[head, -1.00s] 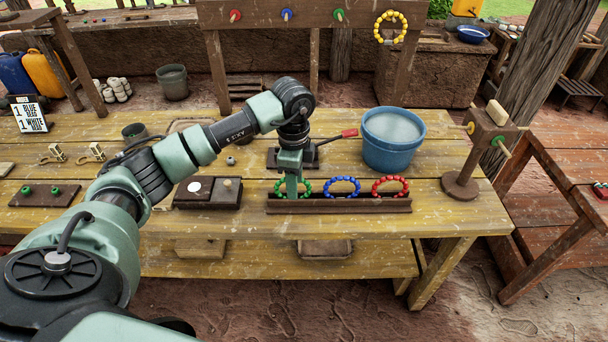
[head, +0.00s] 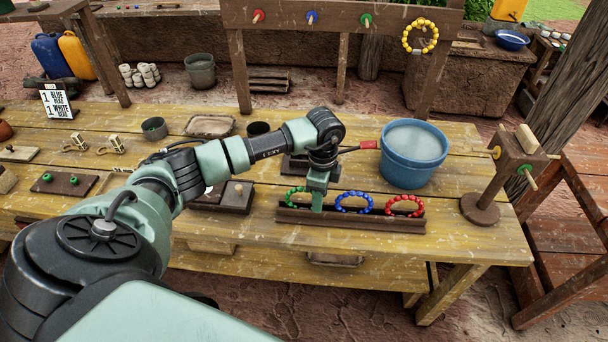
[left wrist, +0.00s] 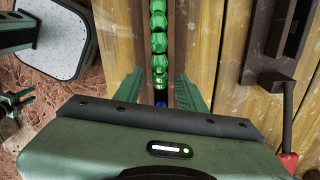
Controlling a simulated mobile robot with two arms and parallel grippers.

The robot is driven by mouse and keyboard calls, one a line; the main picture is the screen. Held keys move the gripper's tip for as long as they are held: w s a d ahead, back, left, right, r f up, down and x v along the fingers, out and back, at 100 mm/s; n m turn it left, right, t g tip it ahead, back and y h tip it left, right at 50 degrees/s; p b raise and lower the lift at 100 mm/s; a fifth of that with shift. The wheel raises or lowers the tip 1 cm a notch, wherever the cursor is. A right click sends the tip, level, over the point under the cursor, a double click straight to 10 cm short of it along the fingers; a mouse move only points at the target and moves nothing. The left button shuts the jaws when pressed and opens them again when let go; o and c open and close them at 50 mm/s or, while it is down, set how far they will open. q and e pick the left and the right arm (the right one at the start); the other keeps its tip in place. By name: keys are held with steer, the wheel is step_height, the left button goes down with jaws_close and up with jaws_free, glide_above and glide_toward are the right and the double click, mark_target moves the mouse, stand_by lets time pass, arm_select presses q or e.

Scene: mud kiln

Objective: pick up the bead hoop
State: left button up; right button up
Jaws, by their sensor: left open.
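A green bead hoop (head: 293,196), a blue bead hoop (head: 354,203) and a red bead hoop (head: 405,205) stand in a row in a dark wooden rack (head: 350,221) on the yellow table. A yellow bead hoop (head: 420,37) hangs at the back board. My left gripper (head: 318,205) points down at the rack between the green and blue hoops, hiding part of the green one. In the left wrist view its open fingers (left wrist: 157,88) straddle the rack line, with green beads (left wrist: 159,42) above and a blue bead (left wrist: 160,98) partly hidden by the gripper body. My right gripper is out of view.
A peg post (head: 486,175) stands at the table's right end. A small box (head: 240,196) lies left of the rack. A sign (head: 58,103) stands far left.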

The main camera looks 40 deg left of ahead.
arm_select(q)
steer(key=shift+f, duration=0.5)
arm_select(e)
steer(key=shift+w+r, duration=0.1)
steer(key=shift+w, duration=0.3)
arm_select(q)
steer(key=shift+c, duration=0.3)
jaws_close()
steer(key=shift+r, duration=0.1)
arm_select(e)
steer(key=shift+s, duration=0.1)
arm_select(q)
steer(key=shift+r, duration=0.5)
step_height(320, 180, up, 19)
steer(key=b, duration=0.3)
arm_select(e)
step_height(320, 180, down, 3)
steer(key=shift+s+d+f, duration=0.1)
